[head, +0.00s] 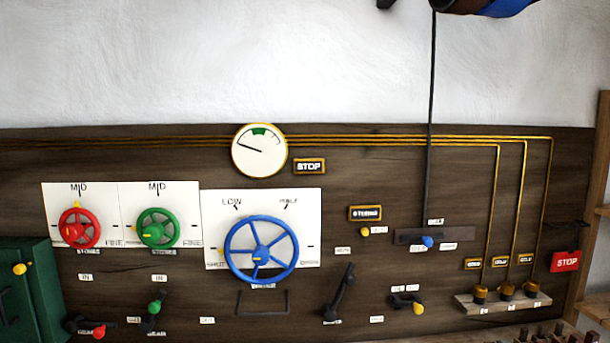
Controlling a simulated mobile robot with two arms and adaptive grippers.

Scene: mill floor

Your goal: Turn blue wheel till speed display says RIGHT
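The blue wheel (261,219) is mounted on a white plate (212,205) on the dark wooden panel. Marks around it include LOW at the upper left and what looks like HALF at the upper right. A small yellow mark near its hub points left. Above it is a round gauge (258,163) with a green band at the top; its needle points left, outside the band. A small display (309,166) right of the gauge reads STOP. Another display (365,213) further right has text too small to read surely. Neither gripper is in view.
A red wheel (80,228) and a green wheel (158,228) sit left of the blue wheel. A black lever (340,292) and a blue-knobbed slider (428,242) are to the right. A red STOP sign (565,261) is at the far right. A green box (38,280) stands at the left.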

